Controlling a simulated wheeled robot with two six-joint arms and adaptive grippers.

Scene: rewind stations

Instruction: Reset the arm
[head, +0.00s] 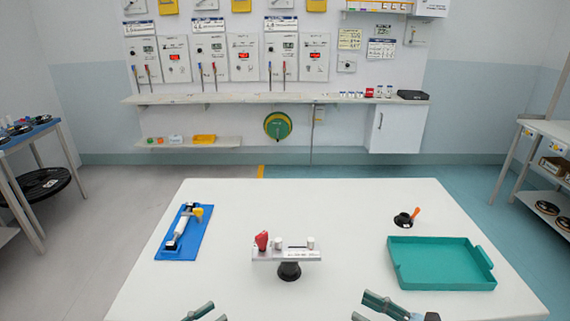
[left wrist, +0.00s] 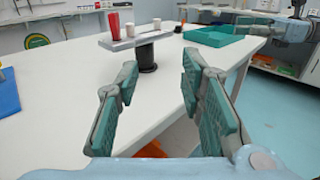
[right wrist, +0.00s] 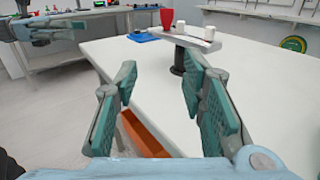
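My left gripper (head: 199,313) shows at the bottom edge of the head view; in the left wrist view (left wrist: 165,110) its fingers are apart with nothing between them. My right gripper (head: 385,306) is also open and empty, as the right wrist view (right wrist: 160,110) shows. Both are at the near edge of the white table (head: 340,220). A small stand with a light bar (head: 287,255) on a black post is at the table's middle. A red piece (head: 262,240) and two white knobs (head: 310,242) sit on the bar. Neither gripper touches it.
A blue board (head: 192,245) with a white and yellow device lies at the left. A teal tray (head: 440,264) is at the right, with a black round item with an orange handle (head: 406,219) behind it. An orange bin (right wrist: 145,138) is below the table edge.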

